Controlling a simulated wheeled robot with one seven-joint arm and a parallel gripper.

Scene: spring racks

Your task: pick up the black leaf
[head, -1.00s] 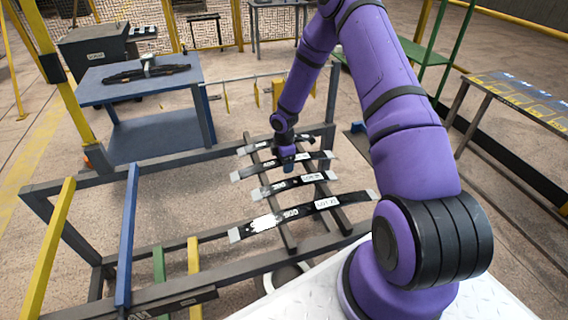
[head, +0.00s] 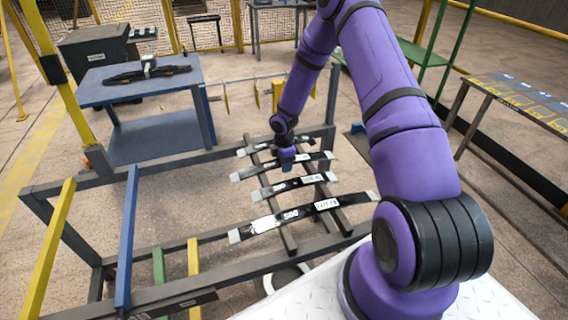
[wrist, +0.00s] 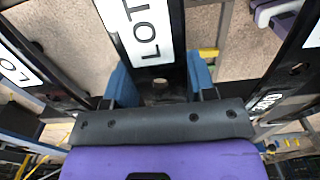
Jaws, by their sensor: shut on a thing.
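Several black spring leaves with pale tips lie across the dark rack in the head view. My gripper (head: 287,163) is over the second leaf from the back (head: 258,170), pointing down. In the wrist view its blue fingers (wrist: 160,84) are on both sides of a black leaf (wrist: 160,75) with a white LOT label, shut on it. The leaf looks level with its neighbours; I cannot tell if it is clear of the rack. Other black leaves are the back one (head: 254,149), the third (head: 279,188) and the long front one (head: 290,215).
The dark rack frame (head: 290,262) surrounds the leaves, with yellow, blue (head: 127,235) and green bars at the left. A blue table (head: 120,92) bearing a dark leaf pack (head: 150,73) stands at the back left. Another table (head: 520,100) stands at the right.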

